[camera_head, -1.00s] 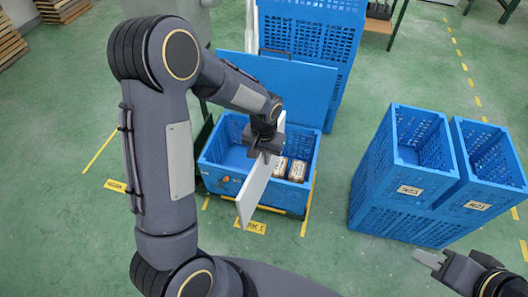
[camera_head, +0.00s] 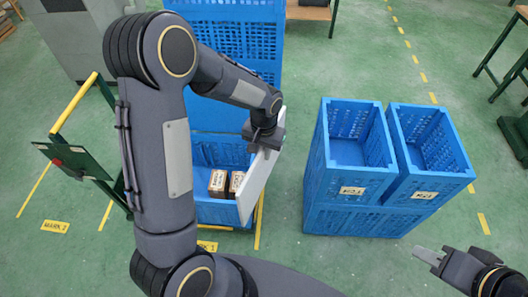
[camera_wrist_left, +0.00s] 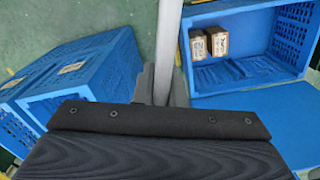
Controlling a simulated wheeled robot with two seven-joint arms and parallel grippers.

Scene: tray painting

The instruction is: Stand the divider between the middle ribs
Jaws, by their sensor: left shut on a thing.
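The divider is a thin white panel (camera_head: 262,175), held on edge. In the head view the divider overlaps the right side of the open blue crate (camera_head: 228,214). In the left wrist view the divider (camera_wrist_left: 168,45) lies outside the crate (camera_wrist_left: 256,72), to its left. Low ribs (camera_wrist_left: 222,74) show on the crate floor there; the divider is not between them. My right gripper (camera_head: 428,256) is at the lower right, away from the crate; its finger gap is unclear.
Two small brown boxes (camera_head: 218,182) stand in the crate. Stacked blue crates (camera_head: 345,190) stand to the right, with green floor between. A green cart (camera_head: 75,160) is at the left.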

